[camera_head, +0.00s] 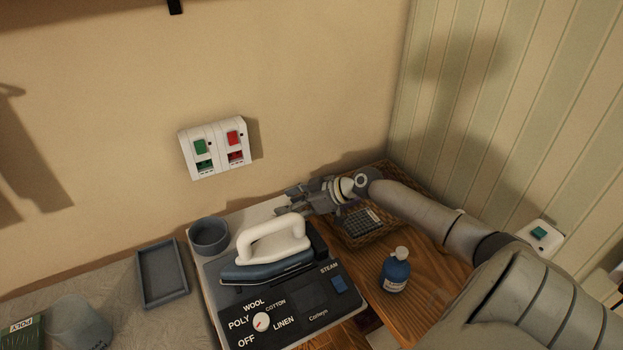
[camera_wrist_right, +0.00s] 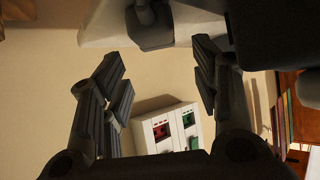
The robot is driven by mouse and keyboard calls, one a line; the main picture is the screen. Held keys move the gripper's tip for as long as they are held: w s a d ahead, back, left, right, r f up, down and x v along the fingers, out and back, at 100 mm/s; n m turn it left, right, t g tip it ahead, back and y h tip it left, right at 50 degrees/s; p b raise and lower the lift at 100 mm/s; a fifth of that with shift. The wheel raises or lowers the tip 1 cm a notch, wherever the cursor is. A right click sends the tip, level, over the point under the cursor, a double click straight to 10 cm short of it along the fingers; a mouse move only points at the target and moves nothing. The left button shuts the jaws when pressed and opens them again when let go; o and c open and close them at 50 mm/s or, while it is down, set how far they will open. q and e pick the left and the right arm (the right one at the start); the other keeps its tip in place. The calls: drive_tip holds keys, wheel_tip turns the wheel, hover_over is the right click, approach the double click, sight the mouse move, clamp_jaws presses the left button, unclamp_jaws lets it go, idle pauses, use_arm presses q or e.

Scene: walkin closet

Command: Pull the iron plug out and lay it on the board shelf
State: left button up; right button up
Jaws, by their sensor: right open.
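A white double socket panel (camera_head: 217,147) with a green and a red switch is on the beige wall; it also shows in the right wrist view (camera_wrist_right: 165,127). I cannot make out a plug in it for certain. The iron (camera_head: 268,254), white-handled with a blue-grey body, rests on a dark panel with fabric labels (camera_head: 290,318). My right gripper (camera_head: 290,199) is open and empty, behind the iron, below and right of the sockets. In the right wrist view its fingers (camera_wrist_right: 158,84) are spread, with bare wall between them. Which surface is the board shelf is unclear. My left gripper is not in view.
A round grey bowl (camera_head: 209,236) and a grey tray (camera_head: 162,273) stand left of the iron. A blue bottle (camera_head: 396,272) stands on wood at right. A wicker basket (camera_head: 350,236) sits under my right arm. Another switch (camera_head: 540,234) is on the striped wall.

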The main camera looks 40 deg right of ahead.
drive_tip(key=v, duration=1)
drive_tip(key=shift+r, duration=0.15)
drive_tip(key=shift+s+d, duration=0.1)
idle(0.5)
